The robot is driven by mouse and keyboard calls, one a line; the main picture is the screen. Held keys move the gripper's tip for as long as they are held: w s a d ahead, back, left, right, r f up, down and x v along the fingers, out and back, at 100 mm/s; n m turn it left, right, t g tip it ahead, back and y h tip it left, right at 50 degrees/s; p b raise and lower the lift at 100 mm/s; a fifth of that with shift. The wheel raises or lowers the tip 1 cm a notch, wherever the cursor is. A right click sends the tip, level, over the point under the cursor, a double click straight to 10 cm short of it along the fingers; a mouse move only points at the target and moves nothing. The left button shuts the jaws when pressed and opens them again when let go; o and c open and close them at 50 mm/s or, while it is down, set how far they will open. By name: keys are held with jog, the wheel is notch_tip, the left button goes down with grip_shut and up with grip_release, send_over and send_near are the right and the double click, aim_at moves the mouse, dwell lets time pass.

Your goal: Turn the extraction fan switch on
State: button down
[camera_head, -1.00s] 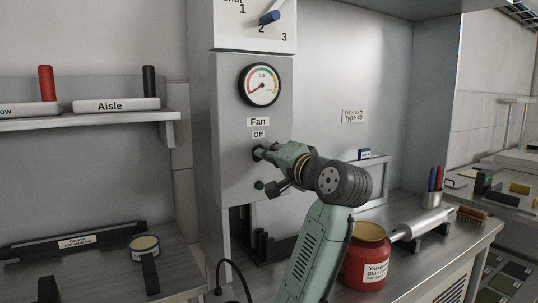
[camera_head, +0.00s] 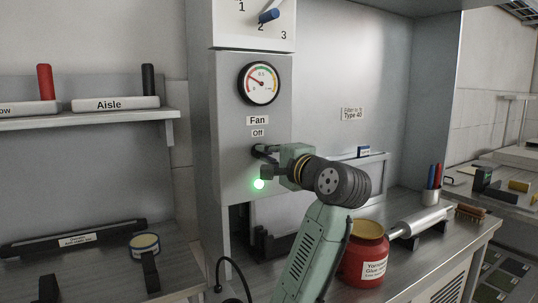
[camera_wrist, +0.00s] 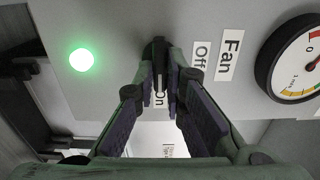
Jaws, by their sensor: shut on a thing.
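The fan switch is a dark knob (camera_wrist: 159,58) on the grey panel (camera_head: 226,110), below the "Fan" label (camera_head: 258,120) and the "Off" label (camera_head: 258,133). My gripper (camera_head: 264,157) is shut on this knob; in the wrist view its fingers (camera_wrist: 160,70) lie on both sides of it. The knob's bar lies in line with the "On" label (camera_wrist: 159,98), which is partly hidden between the fingers. The indicator lamp (camera_head: 259,184) beside the switch glows bright green. The gauge (camera_head: 259,84) above has its needle raised towards the upper left.
A red glue jar (camera_head: 365,262) and a metal roller (camera_head: 424,221) stand on the bench close to my arm. A shelf (camera_head: 90,119) is at left.

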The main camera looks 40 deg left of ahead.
dwell(0.3)
jog(key=c, duration=1.7)
grip_release()
jog(key=shift+o, duration=0.2)
jog(key=shift+d, duration=0.1)
jog(key=v, duration=1.2)
